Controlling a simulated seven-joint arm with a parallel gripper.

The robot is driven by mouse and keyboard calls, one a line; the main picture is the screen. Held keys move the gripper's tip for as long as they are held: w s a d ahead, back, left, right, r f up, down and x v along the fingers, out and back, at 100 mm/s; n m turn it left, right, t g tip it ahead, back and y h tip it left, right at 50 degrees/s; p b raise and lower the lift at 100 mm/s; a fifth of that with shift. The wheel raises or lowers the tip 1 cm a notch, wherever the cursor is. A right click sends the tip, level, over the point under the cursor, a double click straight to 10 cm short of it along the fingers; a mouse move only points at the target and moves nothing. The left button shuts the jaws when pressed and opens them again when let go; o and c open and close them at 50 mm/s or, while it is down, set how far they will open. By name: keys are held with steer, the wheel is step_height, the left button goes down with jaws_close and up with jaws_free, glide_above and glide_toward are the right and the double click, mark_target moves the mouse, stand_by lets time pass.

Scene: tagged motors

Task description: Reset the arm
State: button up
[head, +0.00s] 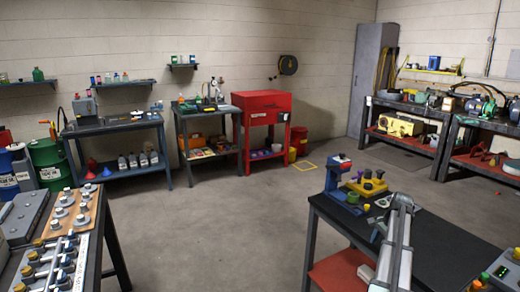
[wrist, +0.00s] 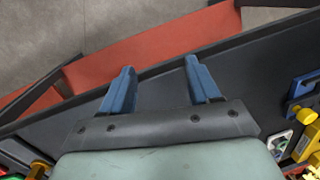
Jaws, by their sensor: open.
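My gripper (wrist: 160,66) shows in the wrist view with its two blue fingers apart and nothing between them. It is over the edge of a black-topped workbench (wrist: 240,58), with the bench's red lower shelf (wrist: 150,50) and the grey floor beyond. In the head view my pale arm reaches up over the right workbench (head: 445,240); its fingers are too small there to tell.
A yellow and blue part (wrist: 302,105) is right of my gripper. The central floor (head: 225,235) is clear.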

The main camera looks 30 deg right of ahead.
steer(key=w+a+f+n+g+y, duration=0.1)
steer(key=w+a+f+n, duration=0.2)
steer(key=a+f, duration=1)
steer(key=w+a+f+n+g, duration=0.2)
steer(key=w+a+f+n, duration=0.15)
steer(key=a+f, duration=0.95)
steer(key=s+a+f+n+g, duration=0.1)
steer(key=s+a+f+n, duration=0.25)
steer(key=a, duration=0.75)
steer(key=s+a+f+n+g, duration=0.15)
steer(key=s+a+f, duration=0.35)
steer(key=a, duration=0.6)
steer(key=s+a+f+n+g+h, duration=0.1)
steer(key=s+a+f+n, duration=0.2)
steer(key=s+a, duration=0.4)
steer(key=s+a+f+n+g+h, duration=0.1)
steer(key=s+a+f+n, duration=0.3)
steer(key=s+a, duration=0.4)
steer(key=s+n+g, duration=0.1)
steer(key=s, duration=0.6)
steer(key=shift+a, duration=0.25)
